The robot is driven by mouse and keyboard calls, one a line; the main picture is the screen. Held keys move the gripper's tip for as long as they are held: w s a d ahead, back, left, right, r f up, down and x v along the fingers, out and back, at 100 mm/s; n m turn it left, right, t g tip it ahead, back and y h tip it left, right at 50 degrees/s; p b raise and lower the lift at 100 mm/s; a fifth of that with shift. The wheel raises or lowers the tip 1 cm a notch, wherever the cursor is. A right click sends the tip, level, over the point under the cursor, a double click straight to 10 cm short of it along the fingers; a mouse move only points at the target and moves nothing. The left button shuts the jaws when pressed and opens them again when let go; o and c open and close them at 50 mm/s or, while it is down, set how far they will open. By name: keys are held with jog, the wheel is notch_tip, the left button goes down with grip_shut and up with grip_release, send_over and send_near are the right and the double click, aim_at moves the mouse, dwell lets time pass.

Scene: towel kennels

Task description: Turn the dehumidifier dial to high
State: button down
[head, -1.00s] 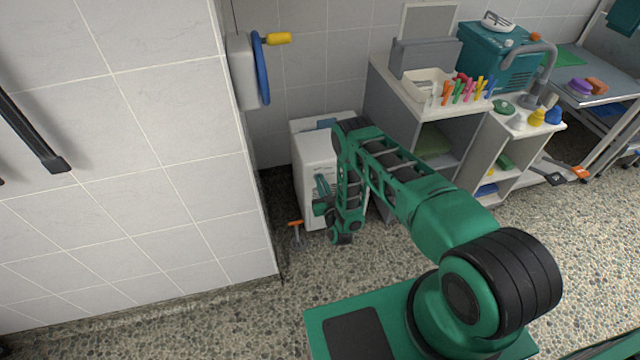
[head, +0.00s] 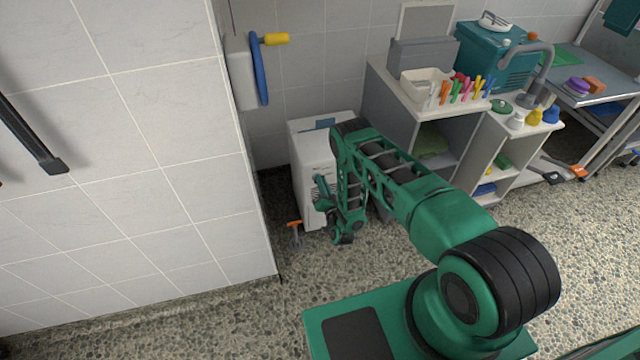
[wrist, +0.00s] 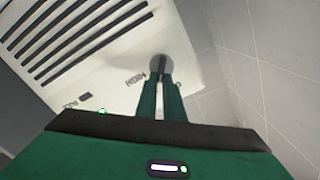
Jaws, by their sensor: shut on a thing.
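The dehumidifier (head: 307,152) is a white box standing on the floor against the wall, partly hidden behind my arm. In the wrist view its white front (wrist: 110,85) shows dark vent slats, an upside-down HIGH label and another label near a small green light. The round grey dial (wrist: 158,63) sits beside the HIGH label. My gripper (wrist: 161,84) is shut on the dial, its two green fingers on either side of the dial's grip. Which way the dial points is not clear. In the head view my gripper (head: 320,188) is at the dehumidifier's front, and the dial is hidden.
An orange-handled tool (head: 295,228) stands on the floor by the wall corner, left of the dehumidifier. A grey-and-white shelf unit (head: 398,122) is close on the right. The pebbled floor in front is open.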

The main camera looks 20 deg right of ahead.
jog(key=shift+d+f+m, duration=0.15)
jog(key=shift+f+m, duration=0.1)
jog(key=shift+m, duration=1.55)
jog(key=shift+d+f+m, duration=0.2)
jog(key=shift+f+m, duration=0.1)
jog(key=shift+m, duration=1.5)
jog(key=shift+d+f+m, duration=0.15)
jog(key=shift+f+m, duration=0.1)
jog(key=shift+m, duration=1.55)
jog(key=shift+s, duration=0.1)
jog(key=c, duration=1.9)
grip_release()
jog(key=shift+o, duration=0.2)
jog(key=shift+a, duration=0.1)
jog(key=s, duration=1)
jog(key=shift+s, duration=0.3)
jog(key=shift+s+f, duration=0.1)
